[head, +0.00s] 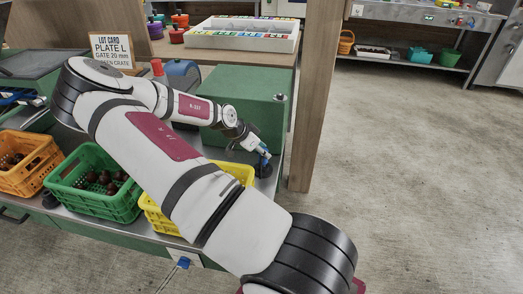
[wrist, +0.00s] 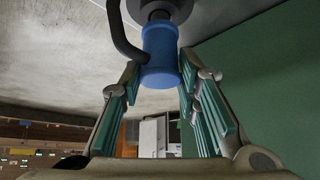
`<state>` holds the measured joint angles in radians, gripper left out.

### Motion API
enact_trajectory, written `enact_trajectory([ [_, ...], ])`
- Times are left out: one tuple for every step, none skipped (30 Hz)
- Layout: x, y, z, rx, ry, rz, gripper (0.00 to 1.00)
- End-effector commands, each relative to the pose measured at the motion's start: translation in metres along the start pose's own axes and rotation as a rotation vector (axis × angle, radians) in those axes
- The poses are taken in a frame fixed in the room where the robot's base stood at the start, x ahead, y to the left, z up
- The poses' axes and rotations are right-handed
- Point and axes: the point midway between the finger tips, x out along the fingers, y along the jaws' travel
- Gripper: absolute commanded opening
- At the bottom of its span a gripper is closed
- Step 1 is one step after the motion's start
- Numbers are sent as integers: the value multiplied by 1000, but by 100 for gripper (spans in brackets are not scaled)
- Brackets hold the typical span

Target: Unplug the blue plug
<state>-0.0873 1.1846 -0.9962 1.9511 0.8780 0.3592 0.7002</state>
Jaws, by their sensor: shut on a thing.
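The blue plug (wrist: 160,55) is a short blue cylinder between my fingertips in the wrist view. A dark curved cable runs beside it on the left, and its far end meets a dark round part (wrist: 160,10). I cannot tell whether it is seated there. My gripper (wrist: 158,85) is shut on the plug, with teal pads on both sides. In the head view my gripper (head: 257,148) reaches down at the bench's right end, beside the green box, with a bit of blue (head: 264,154) at its tips.
The green box (head: 245,98) stands close beside my gripper. Yellow (head: 243,172), green (head: 92,205) and orange (head: 25,180) crates stand along the bench. A wooden post (head: 315,90) rises at right. A white box with a blue fitting (head: 184,262) is on the bench front. Open floor lies right.

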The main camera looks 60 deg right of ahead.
Motion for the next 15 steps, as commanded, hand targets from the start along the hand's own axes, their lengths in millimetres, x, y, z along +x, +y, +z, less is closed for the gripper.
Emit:
enact_trajectory([
  [2, 0, 1, 0, 0, 0, 0],
  [2, 0, 2, 0, 0, 0, 0],
  [3, 0, 2, 0, 0, 0, 0],
  [4, 0, 3, 0, 0, 0, 0],
  [4, 0, 3, 0, 0, 0, 0],
  [5, 0, 4, 0, 0, 0, 0],
  [6, 0, 4, 0, 0, 0, 0],
  [7, 0, 5, 0, 0, 0, 0],
  [8, 0, 6, 0, 0, 0, 0],
  [8, 0, 6, 0, 0, 0, 0],
  [9, 0, 6, 0, 0, -1, 0],
  [10, 0, 7, 0, 0, -1, 0],
  [10, 0, 8, 0, 0, -1, 0],
  [11, 0, 8, 0, 0, -1, 0],
  [12, 0, 9, 0, 0, -1, 0],
])
